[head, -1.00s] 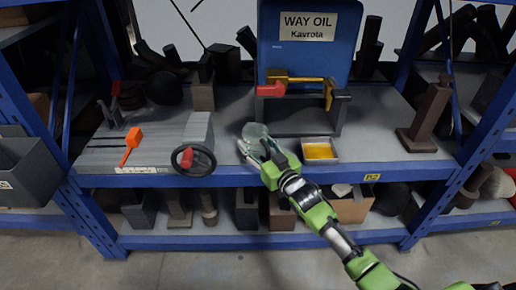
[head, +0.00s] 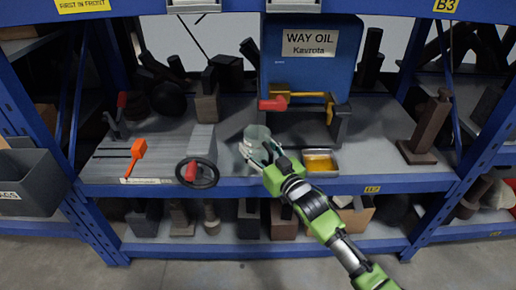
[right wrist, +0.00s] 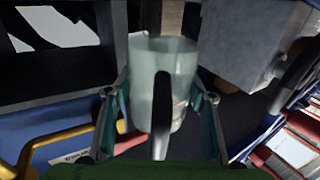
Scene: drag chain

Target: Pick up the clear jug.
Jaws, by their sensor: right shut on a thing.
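The clear jug (head: 257,134) is at the front of the grey shelf, left of the blue oil cabinet. In the right wrist view it is a pale, see-through upright cylinder (right wrist: 165,75). My right gripper (head: 257,152) reaches it from the front, its fingers shut on the jug. In the right wrist view one finger shows on each side of it (right wrist: 162,115), and a dark upright bar covers the jug's middle. I cannot tell whether the jug's base touches the shelf. My left gripper is not in view.
The blue WAY OIL cabinet (head: 311,60) has a yellow-and-red valve (head: 290,98) in front. A tray of amber liquid (head: 320,163) stands close on the jug's right. A grey block with a handwheel (head: 197,172) is on its left. An orange tool (head: 136,152) lies farther left.

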